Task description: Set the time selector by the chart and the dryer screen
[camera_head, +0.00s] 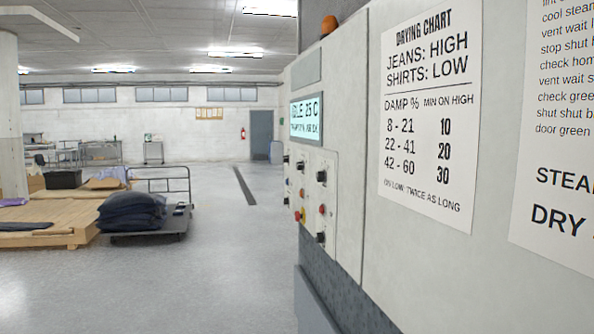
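The drying chart (430,110) is a white sheet on the machine front. It reads jeans high, shirts low; damp 8-21 is 10, 22-41 is 20, 42-60 is 30 minutes on high; on low, twice as long. The dryer screen (306,119) is lit and seen at a steep angle. Its top line seems to read IDLE 25 C; the lower line seems to start with DAMP, its figure unclear. The control panel (312,160) below has several black knobs, such as an upper right knob (321,176). I cannot tell which is the time selector. Neither gripper is in view.
A second text sheet (560,140) is cut off at the right edge. An orange beacon (329,25) tops the machine. A cart (150,236) with dark folded cloth (130,213) stands left beside wooden pallets (80,225). The floor (215,265) before the machine is clear.

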